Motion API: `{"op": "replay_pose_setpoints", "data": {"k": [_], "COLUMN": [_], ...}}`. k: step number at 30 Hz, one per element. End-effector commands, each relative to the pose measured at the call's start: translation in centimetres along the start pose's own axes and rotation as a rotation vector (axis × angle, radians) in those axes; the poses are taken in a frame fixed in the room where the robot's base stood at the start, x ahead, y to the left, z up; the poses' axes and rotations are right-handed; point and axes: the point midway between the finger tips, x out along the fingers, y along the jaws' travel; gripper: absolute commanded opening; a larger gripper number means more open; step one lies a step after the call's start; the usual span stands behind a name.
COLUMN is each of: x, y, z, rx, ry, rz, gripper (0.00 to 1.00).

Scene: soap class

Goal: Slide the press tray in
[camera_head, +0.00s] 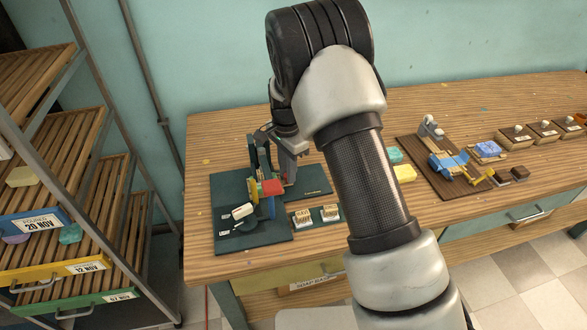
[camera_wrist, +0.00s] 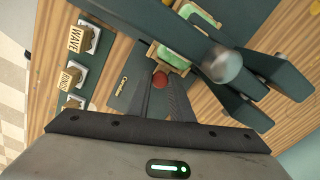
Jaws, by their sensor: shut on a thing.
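The press (camera_head: 262,168) stands on a dark green base board (camera_head: 255,236) at the left end of the table. In the wrist view its dark green frame (camera_wrist: 178,35) lies just beyond my fingers, with a round steel ball end (camera_wrist: 222,65) to the right. The press tray (camera_wrist: 152,50) is wooden-edged and carries a pale green soap (camera_wrist: 176,59). My gripper (camera_wrist: 161,84) is shut on the red knob (camera_wrist: 160,79) at the tray's near side. In the head view my gripper (camera_head: 289,182) is beside the press; the tray is hard to make out there.
Wooden stamps (camera_head: 303,217) stand in front of the press; one reads WAVE (camera_wrist: 84,40) in the wrist view. A yellow soap (camera_head: 404,173) and another board (camera_head: 420,150) lie to the right. A slatted shelf rack (camera_head: 60,200) stands at the left.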

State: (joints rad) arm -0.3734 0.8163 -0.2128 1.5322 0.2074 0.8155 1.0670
Motion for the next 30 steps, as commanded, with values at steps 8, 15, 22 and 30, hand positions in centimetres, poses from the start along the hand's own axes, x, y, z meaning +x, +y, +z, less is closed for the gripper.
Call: {"op": "replay_pose_setpoints", "data": {"k": [8,15,22,30], "x": [-0.1,0.0,-1.8,-8.1], "y": [-0.2,-0.2,-0.2,-0.3], "z": [0.5,0.3,0.3,0.3], "rx": [-0.003,-0.002,-0.002,-0.004], "ry": [-0.006,-0.005,-0.003,-0.003], "rz": [-0.004,-0.003,-0.006,-0.008], "gripper": [0.39,0.39,0.39,0.39]}}
